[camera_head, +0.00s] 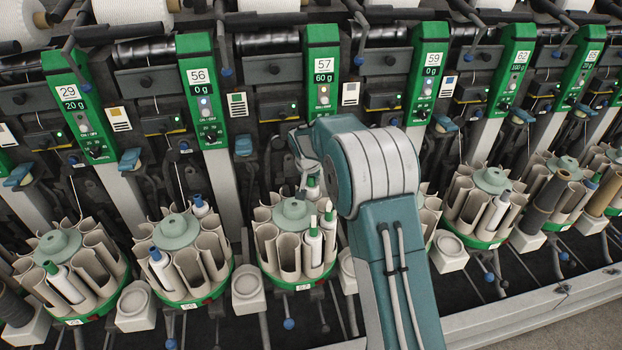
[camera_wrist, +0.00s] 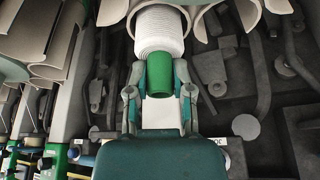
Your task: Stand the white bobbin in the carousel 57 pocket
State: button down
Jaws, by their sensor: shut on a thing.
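The white bobbin (camera_wrist: 160,32) with a green top (camera_wrist: 160,74) is held in my gripper (camera_wrist: 160,92), whose two fingers are closed on the green top. In the wrist view its white body runs away from the gripper, between curved beige pocket walls (camera_wrist: 118,11); how deep it sits is hidden. Carousel 57 (camera_head: 292,212) has a ring of beige pockets under the green "57" panel (camera_head: 322,63).
Two other green-topped white bobbins (camera_head: 313,247) stand at the front right of carousel 57. Carousel 56 (camera_head: 173,228) is to the left, holding blue-topped bobbins. Another carousel (camera_head: 490,182) is to the right. Machine levers and panels stand close behind.

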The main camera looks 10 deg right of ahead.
jog(key=shift+f, duration=0.8)
jog(key=shift+c, duration=2.1)
grip_release()
jog(key=shift+r, duration=0.1)
jog(key=v, duration=1.1)
jog(key=shift+s+a+r, duration=0.15)
jog(key=shift+s+r, duration=0.05)
jog(key=shift+r, duration=0.1)
